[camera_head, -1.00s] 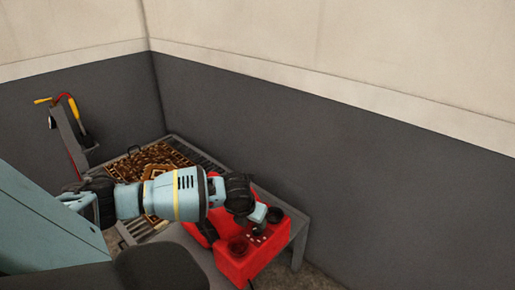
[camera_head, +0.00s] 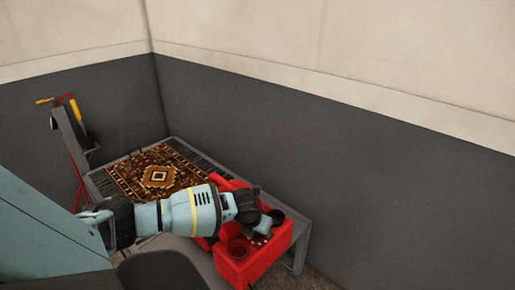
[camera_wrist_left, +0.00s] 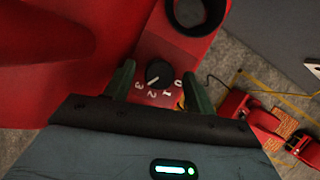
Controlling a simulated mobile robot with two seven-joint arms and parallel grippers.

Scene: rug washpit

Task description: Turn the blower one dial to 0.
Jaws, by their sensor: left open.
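The red blower (camera_head: 250,262) stands on the grey table's near end. Its black dial (camera_wrist_left: 159,72) shows in the left wrist view on the red housing, with white marks 3, 2, 1 and 0 around it. The dial's pale pointer line faces toward the 2–3 side; its exact setting is hard to tell. My left gripper (camera_wrist_left: 160,88) is open, one finger on each side of the dial; contact with it cannot be made out. In the head view the left gripper (camera_head: 268,227) reaches over the blower and hides the dial. My right gripper is not in view.
A patterned rug (camera_head: 158,175) lies on the slatted grey table (camera_head: 203,158) behind my left arm. A round black opening (camera_wrist_left: 188,12) is beside the dial. A post with a yellow-handled tool (camera_head: 77,108) stands at left. A second red device (camera_wrist_left: 250,113) lies beyond the gripper.

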